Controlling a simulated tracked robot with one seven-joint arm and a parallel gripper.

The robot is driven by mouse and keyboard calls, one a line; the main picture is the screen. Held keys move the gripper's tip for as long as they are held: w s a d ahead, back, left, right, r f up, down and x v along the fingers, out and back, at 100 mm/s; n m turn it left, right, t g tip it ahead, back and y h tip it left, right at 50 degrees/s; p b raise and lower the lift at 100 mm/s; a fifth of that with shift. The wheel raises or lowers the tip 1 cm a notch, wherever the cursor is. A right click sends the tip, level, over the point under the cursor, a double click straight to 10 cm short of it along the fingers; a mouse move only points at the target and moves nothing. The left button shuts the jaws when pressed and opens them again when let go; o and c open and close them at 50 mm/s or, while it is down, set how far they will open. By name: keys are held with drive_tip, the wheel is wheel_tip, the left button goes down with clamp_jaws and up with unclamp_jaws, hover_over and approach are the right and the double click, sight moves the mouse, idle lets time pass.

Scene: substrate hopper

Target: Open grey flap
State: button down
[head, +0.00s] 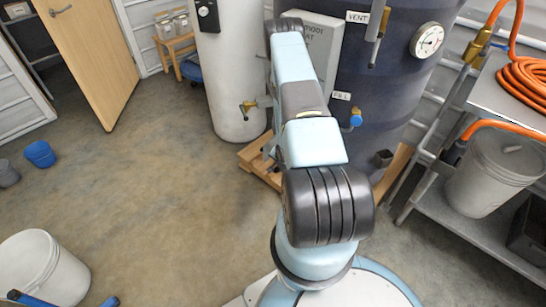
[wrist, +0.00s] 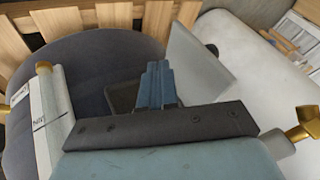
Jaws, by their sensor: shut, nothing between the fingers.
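A flat grey panel, which looks like the grey flap (head: 315,38), shows at the front of the dark blue tank in the head view. Part of its lettering is hidden behind my arm. In the wrist view a light grey panel (wrist: 198,58) stands at an angle beside my gripper (wrist: 156,72). A darker rectangle (wrist: 123,97) lies on the other side of the fingers; I cannot tell if it is an opening. The fingers are together and empty. Whether they touch the panel is unclear. My gripper is hidden behind my arm in the head view.
The dark blue tank (head: 382,95) has a dial gauge (head: 427,40) and a blue-handled valve (head: 354,121). A white tank (head: 228,85) stands to its left. A metal shelf (head: 490,95) with orange hose is at right. The floor at left is mostly clear.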

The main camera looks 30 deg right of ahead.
drive_tip(key=v, duration=0.9)
drive_tip(key=shift+w+a, duration=0.25)
drive_tip(key=shift+a, duration=0.15)
drive_tip(key=shift+r, duration=0.15)
